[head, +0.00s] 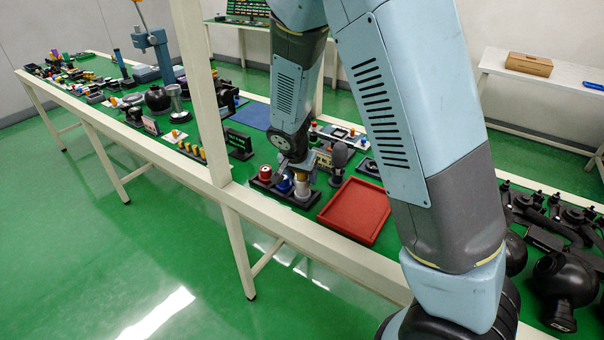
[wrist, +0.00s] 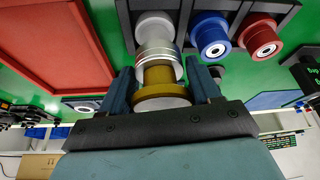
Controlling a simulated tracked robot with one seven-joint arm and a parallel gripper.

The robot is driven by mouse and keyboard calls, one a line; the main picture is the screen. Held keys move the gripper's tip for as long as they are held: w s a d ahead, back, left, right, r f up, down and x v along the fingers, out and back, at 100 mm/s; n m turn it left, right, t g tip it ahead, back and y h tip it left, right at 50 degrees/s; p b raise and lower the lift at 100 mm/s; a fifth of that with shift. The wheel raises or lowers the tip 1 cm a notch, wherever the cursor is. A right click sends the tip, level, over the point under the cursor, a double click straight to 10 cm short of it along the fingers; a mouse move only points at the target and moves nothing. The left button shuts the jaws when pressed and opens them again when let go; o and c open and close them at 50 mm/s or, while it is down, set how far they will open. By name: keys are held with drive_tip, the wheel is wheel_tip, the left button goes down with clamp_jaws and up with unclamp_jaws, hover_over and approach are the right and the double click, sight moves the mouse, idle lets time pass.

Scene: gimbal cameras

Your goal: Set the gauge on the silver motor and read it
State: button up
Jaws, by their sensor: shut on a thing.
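My gripper (wrist: 162,88) is shut on a brass-coloured round gauge (wrist: 158,98), with one dark finger on each side of it. The silver motor (wrist: 155,30) is in line with the gauge, just beyond it in the wrist view. The gauge seems to meet the silver motor, but I cannot tell whether they touch. The gauge's reading face is not visible. In the head view my gripper (head: 294,166) is low over the motor rack, and the silver motor (head: 302,191) is partly hidden.
The blue motor (wrist: 210,38) and red motor (wrist: 258,38) stand beside the silver one in the black rack (head: 270,187). A red tray (head: 355,212) lies close by. A dark rounded item (head: 340,156) stands behind. The bench is crowded to the left; a pale post (head: 203,90) rises there.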

drive_tip(key=shift+f, duration=0.9)
drive_tip(key=o, duration=1.3)
drive_tip(key=shift+c, duration=0.2)
drive_tip(key=v, duration=1.3)
drive_tip(key=shift+r, duration=0.35)
drive_tip(key=shift+s, duration=0.1)
drive_tip(key=s+d+r+n+y, duration=0.1)
drive_tip(key=s+d+r, duration=0.3)
drive_tip(key=d+r, duration=0.25)
drive_tip(key=s+d+r+n+y, duration=0.1)
drive_tip(key=s+d+r, duration=0.3)
drive_tip(key=d+r, duration=0.3)
drive_tip(key=s+d+r+n, duration=0.1)
drive_tip(key=s+d+r, duration=0.1)
drive_tip(key=s, duration=0.4)
drive_tip(key=s+d+r+n+t, duration=0.1)
drive_tip(key=s+d+r+n, duration=0.1)
drive_tip(key=s+d, duration=0.3)
drive_tip(key=shift+s+r+t, duration=0.3)
drive_tip(key=shift+s+r, duration=0.35)
drive_tip(key=shift+s, duration=0.3)
